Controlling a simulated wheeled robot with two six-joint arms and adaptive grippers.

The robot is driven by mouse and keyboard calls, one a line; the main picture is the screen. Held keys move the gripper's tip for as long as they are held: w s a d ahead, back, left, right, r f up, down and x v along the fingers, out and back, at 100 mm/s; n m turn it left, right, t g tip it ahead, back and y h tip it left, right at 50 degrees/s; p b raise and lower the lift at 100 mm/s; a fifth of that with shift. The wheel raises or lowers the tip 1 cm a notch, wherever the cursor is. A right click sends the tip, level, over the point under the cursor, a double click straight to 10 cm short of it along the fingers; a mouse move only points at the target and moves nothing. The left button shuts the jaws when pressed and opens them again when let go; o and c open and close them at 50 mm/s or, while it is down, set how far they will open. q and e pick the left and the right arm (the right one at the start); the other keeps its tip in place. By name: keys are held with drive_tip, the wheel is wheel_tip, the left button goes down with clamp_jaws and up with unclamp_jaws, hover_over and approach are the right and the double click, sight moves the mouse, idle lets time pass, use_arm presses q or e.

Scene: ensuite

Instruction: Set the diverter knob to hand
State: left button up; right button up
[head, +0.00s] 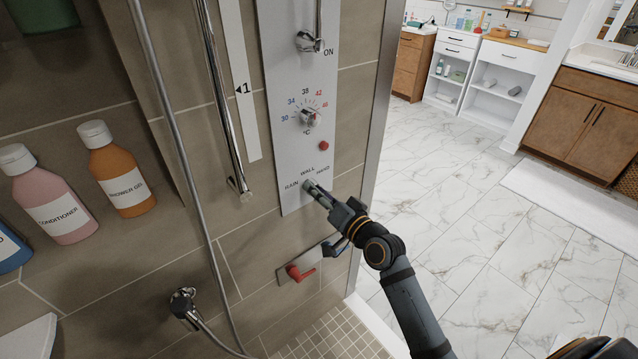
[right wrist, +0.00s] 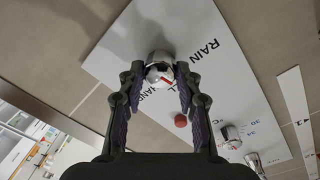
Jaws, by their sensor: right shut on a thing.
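The diverter knob (head: 309,186) is a small chrome knob low on the pale shower panel (head: 290,120), with RAIN, WALL and HAND printed around it. My right gripper (head: 317,192) is shut on it, reaching in from the lower right. In the right wrist view the knob (right wrist: 158,62) sits between the two fingertips. Its red pointer mark points away from RAIN, toward the space between WALL and HAND; the exact setting is hard to tell. WALL and HAND are partly hidden by the fingers there. My left gripper is not in view.
Above the knob are a red button (head: 324,146), a temperature dial (head: 310,118) and an ON handle (head: 308,42). A hose (head: 170,110) and bottles (head: 117,170) are left. Open marble floor (head: 480,230) lies right.

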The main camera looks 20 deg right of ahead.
drive_tip(key=m+p, duration=0.1)
drive_tip(key=m, duration=0.1)
drive_tip(key=m+p, duration=0.1)
drive_tip(key=shift+d+r+m, duration=0.1)
drive_tip(key=shift+r+m, duration=0.25)
drive_tip(key=shift+m, duration=0.05)
drive_tip(key=m+p, duration=0.2)
drive_tip(key=m, duration=0.1)
drive_tip(key=shift+w+d+f+m+y+p, duration=0.1)
drive_tip(key=shift+m+y+p, duration=0.15)
drive_tip(key=shift+m+p, duration=1)
drive_tip(key=shift+m+y+p, duration=0.25)
drive_tip(key=shift+m, duration=2)
drive_tip(key=o, duration=1.1)
drive_tip(key=shift+o, duration=0.2)
drive_tip(key=shift+f, duration=0.15)
